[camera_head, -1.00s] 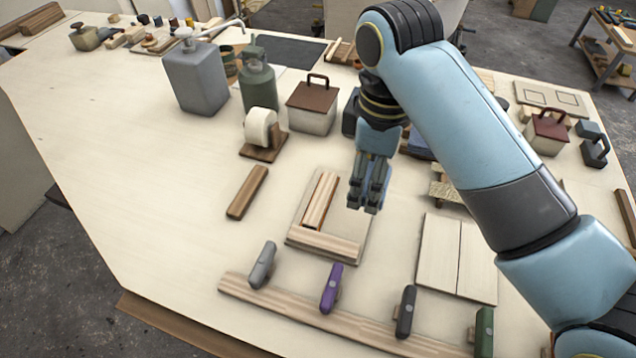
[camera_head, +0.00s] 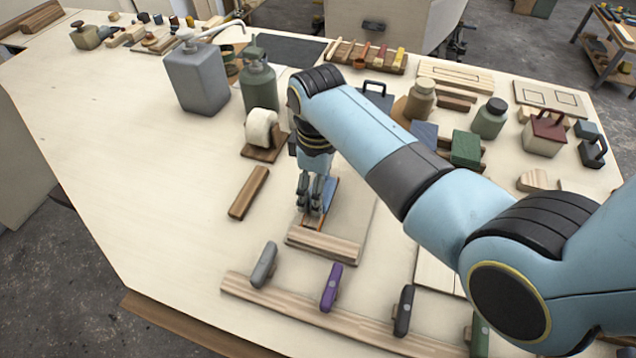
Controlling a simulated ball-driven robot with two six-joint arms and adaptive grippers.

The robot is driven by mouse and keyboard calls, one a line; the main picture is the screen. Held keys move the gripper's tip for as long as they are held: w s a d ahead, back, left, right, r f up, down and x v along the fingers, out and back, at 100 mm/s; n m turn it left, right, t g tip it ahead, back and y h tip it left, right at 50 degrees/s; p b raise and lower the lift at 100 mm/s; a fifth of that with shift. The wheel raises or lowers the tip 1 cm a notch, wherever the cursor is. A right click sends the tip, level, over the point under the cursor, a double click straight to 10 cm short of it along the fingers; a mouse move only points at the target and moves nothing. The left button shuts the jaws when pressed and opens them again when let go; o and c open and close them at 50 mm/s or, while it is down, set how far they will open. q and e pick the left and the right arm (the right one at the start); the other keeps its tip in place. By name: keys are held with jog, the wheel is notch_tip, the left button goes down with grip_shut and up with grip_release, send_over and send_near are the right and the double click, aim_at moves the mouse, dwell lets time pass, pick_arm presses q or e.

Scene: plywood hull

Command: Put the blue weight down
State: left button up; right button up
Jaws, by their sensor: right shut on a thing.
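My right gripper (camera_head: 312,212) points down over the framed wooden board (camera_head: 352,222) near the middle of the table. It is shut. A narrow blue piece (camera_head: 329,192) shows just right of its fingers and I take it for the blue weight; the fingers hide most of it. I cannot tell whether it touches the board. A wooden strip (camera_head: 318,243) edges the board's front. The upright wooden strip on the board is mostly hidden by the gripper. My left gripper is not in view.
A loose brown bar (camera_head: 248,193) lies left of the board, and a paper-roll holder (camera_head: 262,138) stands behind it. Several coloured handles, one purple (camera_head: 331,288), stand along a front rail. Lidded boxes and jars (camera_head: 490,118) fill the back right. The table's left is clear.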

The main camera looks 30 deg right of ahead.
jog(key=o, duration=1.7)
notch_tip(320, 180, up, 12)
jog(key=shift+b, duration=0.45)
